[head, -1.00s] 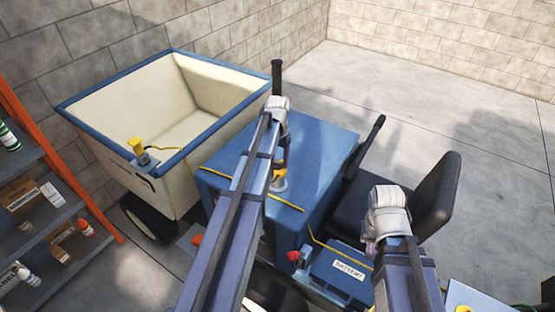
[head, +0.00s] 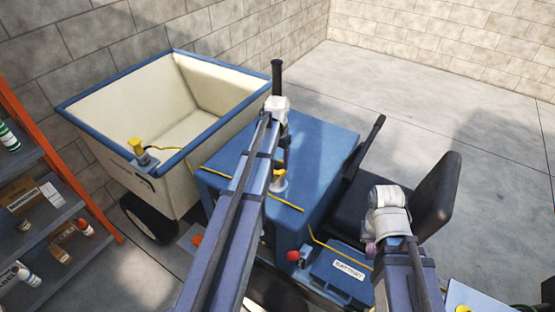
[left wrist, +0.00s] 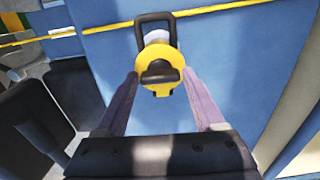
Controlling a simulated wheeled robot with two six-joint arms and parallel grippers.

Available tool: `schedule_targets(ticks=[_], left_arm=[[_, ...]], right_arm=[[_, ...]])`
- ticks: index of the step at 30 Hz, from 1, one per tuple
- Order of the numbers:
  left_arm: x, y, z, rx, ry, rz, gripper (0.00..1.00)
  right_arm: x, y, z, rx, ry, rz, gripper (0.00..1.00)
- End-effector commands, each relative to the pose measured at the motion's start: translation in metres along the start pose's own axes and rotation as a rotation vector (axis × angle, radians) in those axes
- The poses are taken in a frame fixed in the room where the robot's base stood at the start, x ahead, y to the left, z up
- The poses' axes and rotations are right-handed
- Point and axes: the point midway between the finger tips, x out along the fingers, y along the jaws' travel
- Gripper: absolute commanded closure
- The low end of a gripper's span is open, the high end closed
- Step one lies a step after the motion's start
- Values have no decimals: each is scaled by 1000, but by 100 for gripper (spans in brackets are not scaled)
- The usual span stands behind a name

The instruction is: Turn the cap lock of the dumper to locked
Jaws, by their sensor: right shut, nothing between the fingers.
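The yellow cap (left wrist: 163,57) of the dumper has a dark grip bar across its middle. A black loop (left wrist: 155,17) shows at its top edge and a dark tab at its lower edge. In the head view the cap (head: 279,184) is partly hidden beside my left arm, on the blue housing. My left gripper (left wrist: 160,78) is open, with one finger on each side of the cap; I cannot tell whether they touch it. My right gripper (head: 370,248) is mostly hidden below its wrist, over the battery area, and is shut and empty.
The blue housing (head: 320,150) carries a yellow line. The cream skip (head: 175,185) with a blue rim stands left, and a black seat (head: 415,190) right. A battery (head: 340,280) and red knob (head: 293,256) lie low. A shelf (head: 60,215) stands far left.

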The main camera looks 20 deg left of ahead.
Motion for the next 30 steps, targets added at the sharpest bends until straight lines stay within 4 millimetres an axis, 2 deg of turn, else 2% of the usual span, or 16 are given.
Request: schedule_targets(ticks=[1,5,6,17,23,30], left_arm=[[0,0,0,0,0,0,23],[0,0,0,-1,0,0,8],[0,0,0,-1,0,0,7],[-4,0,0,-2,0,0,7],[-20,0,0,-2,0,0,7],[-52,0,0,-2,0,0,7]], right_arm=[[0,0,0,0,0,0,100],[0,0,0,0,0,0,100],[0,0,0,0,0,0,100],[-4,0,0,0,0,0,100],[-20,2,1,-1,0,0,100],[-51,5,3,1,0,0,100]])
